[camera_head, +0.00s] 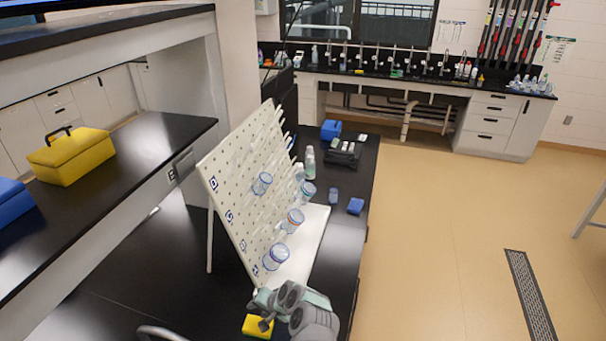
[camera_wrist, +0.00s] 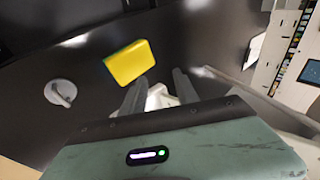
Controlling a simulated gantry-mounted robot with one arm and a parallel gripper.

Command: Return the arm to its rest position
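My arm shows at the bottom of the head view, with my grey-green gripper (camera_head: 264,316) low over the near end of the black bench (camera_head: 110,312). In the wrist view my gripper (camera_wrist: 158,84) has its two fingers apart. A pale thing shows between and beyond them, but nothing looks clamped. A yellow sponge-like block (camera_head: 257,326) lies by the gripper in the head view. The yellow block also shows beyond the fingers in the wrist view (camera_wrist: 130,62).
A white peg rack (camera_head: 235,195) with several clear beakers (camera_head: 277,256) stands just behind my gripper. A curved metal tap (camera_head: 160,333) is at the bottom left. The floor (camera_head: 440,240) at right is open.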

